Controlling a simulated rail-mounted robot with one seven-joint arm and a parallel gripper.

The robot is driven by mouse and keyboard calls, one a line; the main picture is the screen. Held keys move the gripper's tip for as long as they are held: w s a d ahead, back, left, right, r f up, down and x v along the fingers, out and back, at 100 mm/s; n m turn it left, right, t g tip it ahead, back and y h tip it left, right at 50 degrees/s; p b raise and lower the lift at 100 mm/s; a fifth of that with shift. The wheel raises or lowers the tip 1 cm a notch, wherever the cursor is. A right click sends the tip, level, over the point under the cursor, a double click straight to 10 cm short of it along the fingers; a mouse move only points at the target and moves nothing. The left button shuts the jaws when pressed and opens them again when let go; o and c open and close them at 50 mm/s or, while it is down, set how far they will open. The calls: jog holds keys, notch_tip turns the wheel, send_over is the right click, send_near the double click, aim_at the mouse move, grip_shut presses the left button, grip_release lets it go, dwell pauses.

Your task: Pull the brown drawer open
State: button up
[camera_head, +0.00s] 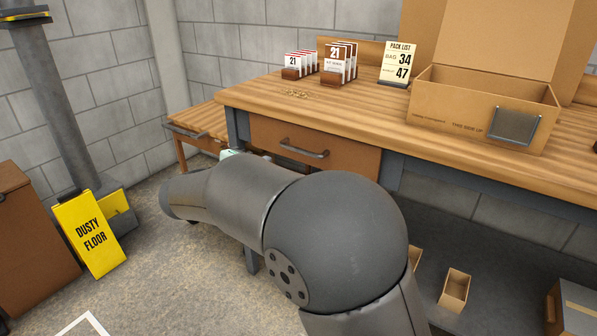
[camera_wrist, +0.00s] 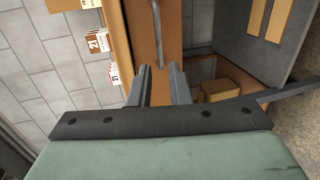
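The brown drawer (camera_head: 345,165) sits under the wooden bench top, its front looking flush with the bench frame. Its grey bar handle (camera_head: 305,149) runs across the front. In the wrist view the drawer front (camera_wrist: 138,28) is turned on its side, and the handle (camera_wrist: 157,30) runs up the picture. My gripper (camera_wrist: 159,82) is open, with a gap between its two dark fingers. The handle's near end lines up with this gap; I cannot tell whether it lies between the fingers. In the head view my arm hides most of the gripper and part of the drawer's lower left.
The bench top (camera_head: 375,125) holds cards (camera_head: 335,62), a pack list sign (camera_head: 398,62) and an open cardboard box (camera_head: 480,108). A lower wooden side table (camera_head: 205,118) stands left. A yellow floor sign (camera_head: 90,235) stands farther left. Small boxes (camera_head: 454,289) lie under the bench.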

aim_at(297, 151)
jog(key=b+x, duration=0.1)
jog(key=x, duration=0.4)
jog(key=b+x, duration=0.1)
jog(key=x, duration=0.5)
jog(key=a+x, duration=0.1)
jog(key=x, duration=0.5)
jog(key=shift+w+r+b, duration=0.2)
jog(key=shift+w+b, duration=0.1)
jog(key=shift+b, duration=0.1)
grip_shut()
